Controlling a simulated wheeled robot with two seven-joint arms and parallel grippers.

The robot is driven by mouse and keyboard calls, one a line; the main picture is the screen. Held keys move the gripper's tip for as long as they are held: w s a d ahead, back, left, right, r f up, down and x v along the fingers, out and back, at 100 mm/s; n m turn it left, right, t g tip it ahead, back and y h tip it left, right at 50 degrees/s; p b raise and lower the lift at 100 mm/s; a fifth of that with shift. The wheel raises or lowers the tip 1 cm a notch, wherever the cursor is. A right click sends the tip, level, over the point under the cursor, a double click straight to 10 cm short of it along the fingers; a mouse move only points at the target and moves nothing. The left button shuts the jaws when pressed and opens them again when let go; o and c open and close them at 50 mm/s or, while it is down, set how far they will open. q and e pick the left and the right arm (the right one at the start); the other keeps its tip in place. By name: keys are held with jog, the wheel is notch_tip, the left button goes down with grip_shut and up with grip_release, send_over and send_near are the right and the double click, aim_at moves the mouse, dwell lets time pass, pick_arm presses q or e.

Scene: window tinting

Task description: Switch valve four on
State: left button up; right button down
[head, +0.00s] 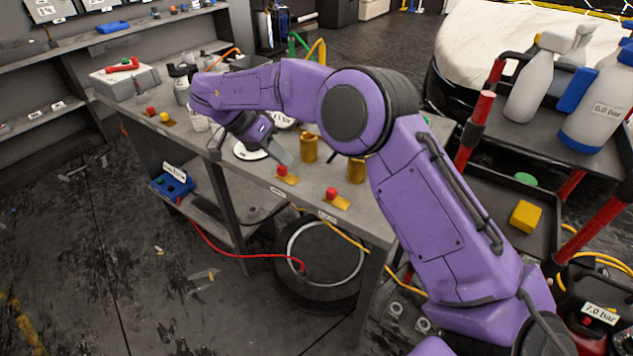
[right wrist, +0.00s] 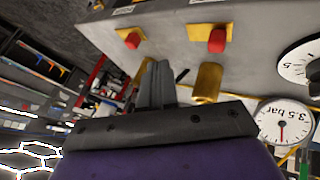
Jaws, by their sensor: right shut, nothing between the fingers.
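Several small valves line the front edge of the grey workbench (head: 235,178). Two have red knobs on yellow plates: one nearer the middle (head: 283,172) and one farthest right (head: 332,194). Another red knob (head: 150,111) sits at the bench's left part. I cannot read which valve is number four. My right gripper (head: 283,153) is shut and empty, above the bench near the middle red knob. In the right wrist view its fingers (right wrist: 155,85) are together, apart from two red knobs (right wrist: 131,40) (right wrist: 217,41). My left gripper is not in view.
Brass cylinders (head: 309,149) stand behind the red knobs. A round gauge reading 3.5 bar (right wrist: 285,122) shows in the right wrist view. A black cart (head: 590,150) with spray bottles (head: 537,80) stands at the right. A red hose (head: 225,250) hangs below the bench.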

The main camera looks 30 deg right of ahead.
aim_at(331, 194)
jog(key=x, duration=0.2)
jog(key=w+x, duration=0.1)
jog(key=x, duration=0.1)
jog(key=shift+f, duration=0.25)
jog(key=shift+s+d+f, duration=0.95)
jog(key=shift+d+f, duration=0.05)
jog(key=shift+f, duration=0.25)
jog(key=s, duration=0.1)
jog(key=d, duration=0.1)
jog(key=s, duration=0.1)
jog(key=shift+s+d+f, duration=0.25)
jog(key=shift+s+f, duration=0.1)
jog(key=shift+s+d, duration=0.15)
jog(key=shift+s, duration=0.4)
jog(key=shift+w, duration=0.1)
jog(key=shift+p, duration=0.3)
